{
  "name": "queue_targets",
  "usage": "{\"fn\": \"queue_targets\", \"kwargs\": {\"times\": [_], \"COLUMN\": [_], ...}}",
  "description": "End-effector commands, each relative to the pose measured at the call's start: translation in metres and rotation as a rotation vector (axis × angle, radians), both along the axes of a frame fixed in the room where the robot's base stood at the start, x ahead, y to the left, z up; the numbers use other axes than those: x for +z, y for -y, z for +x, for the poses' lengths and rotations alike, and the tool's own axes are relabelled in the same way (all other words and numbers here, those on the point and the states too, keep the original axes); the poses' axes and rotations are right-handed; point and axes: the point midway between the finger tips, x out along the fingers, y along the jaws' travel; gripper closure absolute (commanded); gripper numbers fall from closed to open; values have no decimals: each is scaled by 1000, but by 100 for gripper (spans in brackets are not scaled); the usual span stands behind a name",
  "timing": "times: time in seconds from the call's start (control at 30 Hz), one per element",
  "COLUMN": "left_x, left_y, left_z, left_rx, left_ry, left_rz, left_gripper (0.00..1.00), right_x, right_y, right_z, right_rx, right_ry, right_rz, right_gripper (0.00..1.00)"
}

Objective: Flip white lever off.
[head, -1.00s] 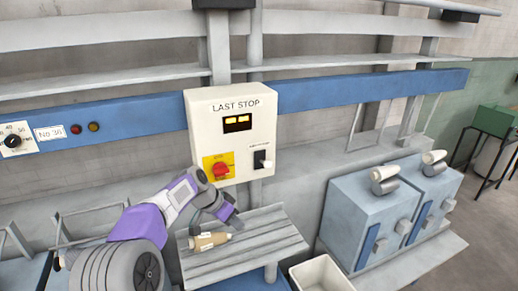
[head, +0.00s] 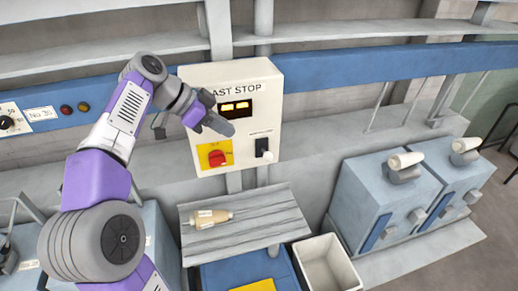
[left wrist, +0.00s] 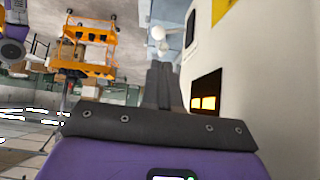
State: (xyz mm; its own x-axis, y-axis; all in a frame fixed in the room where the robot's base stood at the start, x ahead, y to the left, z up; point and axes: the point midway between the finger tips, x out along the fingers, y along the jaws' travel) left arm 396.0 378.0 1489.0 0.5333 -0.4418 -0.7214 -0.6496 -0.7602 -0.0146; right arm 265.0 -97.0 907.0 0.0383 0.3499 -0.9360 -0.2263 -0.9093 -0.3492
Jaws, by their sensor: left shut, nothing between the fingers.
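The white lever (head: 267,156) is small and sits on a black switch plate (head: 261,145) at the lower right of the cream LAST STOP box (head: 228,78). Its exact tilt is too small to tell. My left gripper (head: 229,129) is shut and empty. In the head view its fingertips appear in front of the box, below the lit display (head: 236,108), left of and above the lever. The shut fingers also show in the left wrist view (left wrist: 162,82), beside the box face with its lit display (left wrist: 205,103). My right gripper is out of view.
A red knob (head: 216,158) on a yellow plate is left of the lever. Below the box, a wooden bobbin (head: 208,219) lies on a slatted shelf (head: 260,215). An empty white bin (head: 328,262) and blue machine boxes (head: 385,190) stand to the right.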

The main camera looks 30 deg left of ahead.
Motion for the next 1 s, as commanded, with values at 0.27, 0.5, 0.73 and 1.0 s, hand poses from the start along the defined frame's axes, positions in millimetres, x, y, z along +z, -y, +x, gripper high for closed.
{"fn": "queue_targets", "kwargs": {"times": [0.27,0.5,0.73,1.0], "left_x": [-43,-73,-87,-89], "left_y": [27,46,54,54], "left_z": [30,54,64,65], "left_rx": [-4,-3,1,1], "left_ry": [-3,-2,0,0], "left_rz": [-1,0,1,1], "left_gripper": [100,100,100,100], "right_x": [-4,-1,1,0], "right_y": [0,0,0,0], "right_z": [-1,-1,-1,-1], "right_rx": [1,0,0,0], "right_ry": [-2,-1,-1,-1], "right_rz": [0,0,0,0], "right_gripper": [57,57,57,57]}}
